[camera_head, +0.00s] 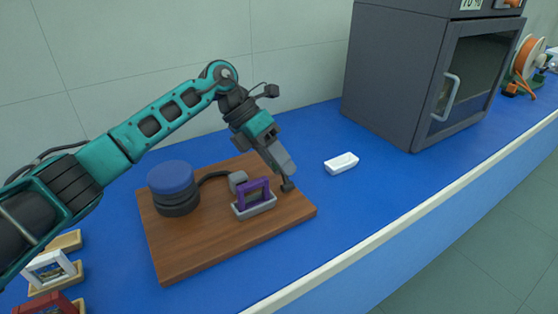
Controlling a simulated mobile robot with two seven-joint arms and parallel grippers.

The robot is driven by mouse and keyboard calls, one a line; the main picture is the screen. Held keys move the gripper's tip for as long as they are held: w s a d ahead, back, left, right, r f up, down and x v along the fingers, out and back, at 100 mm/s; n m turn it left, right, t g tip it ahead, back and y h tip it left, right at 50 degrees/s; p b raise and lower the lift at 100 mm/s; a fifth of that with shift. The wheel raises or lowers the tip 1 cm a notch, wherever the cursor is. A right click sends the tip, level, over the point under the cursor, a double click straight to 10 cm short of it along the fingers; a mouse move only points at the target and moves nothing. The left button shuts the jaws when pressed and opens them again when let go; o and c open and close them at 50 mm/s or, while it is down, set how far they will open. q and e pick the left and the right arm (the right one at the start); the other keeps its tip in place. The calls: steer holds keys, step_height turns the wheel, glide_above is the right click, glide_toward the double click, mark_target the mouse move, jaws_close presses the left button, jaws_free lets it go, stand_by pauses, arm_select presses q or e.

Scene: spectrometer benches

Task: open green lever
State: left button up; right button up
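I see no green lever in the head view. A wooden board (225,246) on the blue bench carries a blue-topped dark cylinder (172,188). A cable runs from the cylinder to a grey block with a purple frame-shaped part (253,196) on a light base. My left gripper (287,181) points down over the board's back right side, just right of the purple part. The finger seen side-on hides the gap, so I cannot tell whether it is open or shut, and nothing held shows. My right gripper is out of view.
A white block (341,163) lies right of the board. A grey oven-like cabinet (400,75) with a handled glass door stands behind right. An orange spool (528,58) is at far right. Small framed pieces, white (50,268) and red (48,304), sit at lower left. The bench's front strip is clear.

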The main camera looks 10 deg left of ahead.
arm_select(q)
steer(key=shift+o, duration=0.5)
steer(key=shift+r, duration=0.1)
steer(key=v, duration=1.2)
steer(key=shift+a+r+p, duration=0.2)
steer(key=shift+r+p, duration=0.15)
steer(key=shift+s, duration=0.1)
